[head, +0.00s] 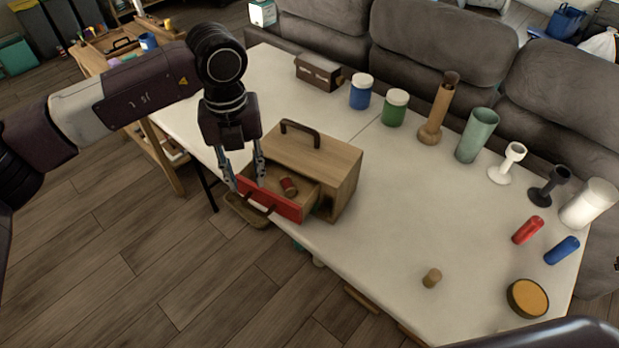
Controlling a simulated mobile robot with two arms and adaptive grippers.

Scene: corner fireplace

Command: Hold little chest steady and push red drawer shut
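The little chest (335,165) is a wooden box with a dark carrying handle on top, near the table's front edge. Its red drawer (290,208) is pulled out toward the front left. A small red cylinder (289,187) lies inside the drawer. My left gripper (248,184) points down at the drawer's left part, its fingers spread apart with nothing visible between them. Whether a fingertip touches the drawer I cannot tell. My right gripper is not in view.
A blue jar (361,91), a green jar (395,108), a wooden bottle-like piece (438,110) and a green cup (476,136) stand along the back. Red (528,230) and blue (562,250) cylinders lie right. The table middle is clear. A grey sofa borders the back.

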